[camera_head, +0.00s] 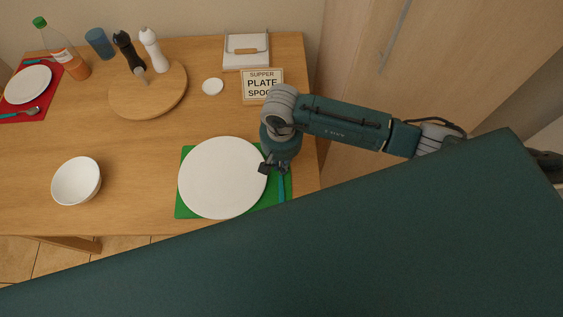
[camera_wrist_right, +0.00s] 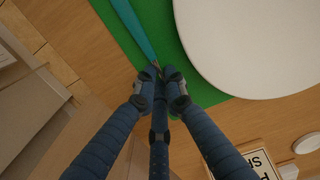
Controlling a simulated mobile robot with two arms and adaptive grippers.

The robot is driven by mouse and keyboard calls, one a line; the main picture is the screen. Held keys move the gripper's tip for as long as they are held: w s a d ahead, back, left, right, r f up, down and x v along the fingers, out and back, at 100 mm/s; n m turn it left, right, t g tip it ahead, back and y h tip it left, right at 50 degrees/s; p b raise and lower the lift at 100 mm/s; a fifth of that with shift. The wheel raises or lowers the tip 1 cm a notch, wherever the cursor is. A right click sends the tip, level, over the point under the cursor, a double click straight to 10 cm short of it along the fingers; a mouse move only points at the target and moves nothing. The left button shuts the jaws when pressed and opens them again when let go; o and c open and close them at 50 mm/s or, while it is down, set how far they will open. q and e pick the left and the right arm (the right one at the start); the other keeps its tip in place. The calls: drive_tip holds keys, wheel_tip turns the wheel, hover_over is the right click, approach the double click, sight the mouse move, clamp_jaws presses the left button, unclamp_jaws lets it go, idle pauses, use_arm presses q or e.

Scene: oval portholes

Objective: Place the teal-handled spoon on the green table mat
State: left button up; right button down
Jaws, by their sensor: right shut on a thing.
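The green table mat (camera_head: 183,205) lies near the table's front right, with a large white plate (camera_head: 222,178) on it. My right gripper (camera_head: 274,169) is over the mat's right part, beside the plate's right rim. It is shut on the teal-handled spoon (camera_head: 281,187), whose handle points toward the table's front edge. In the right wrist view the gripper (camera_wrist_right: 160,76) grips the spoon near the end of its teal handle (camera_wrist_right: 131,28); the bowl is hidden. The handle is over the green mat (camera_wrist_right: 198,88); whether it touches it I cannot tell. My left gripper is out of view.
A sign (camera_head: 262,86) and a white box (camera_head: 246,51) stand behind my arm. A white bowl (camera_head: 76,181) is left of the mat. A round board (camera_head: 149,97) carries two mills. A red mat (camera_head: 47,97) with plate and cutlery lies at far left. The table's middle is clear.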

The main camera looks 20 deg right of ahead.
drive_tip(key=c, duration=1.8)
unclamp_jaws()
drive_tip(key=shift+f, duration=0.1)
wheel_tip(320, 180, up, 12)
drive_tip(key=b, duration=0.3)
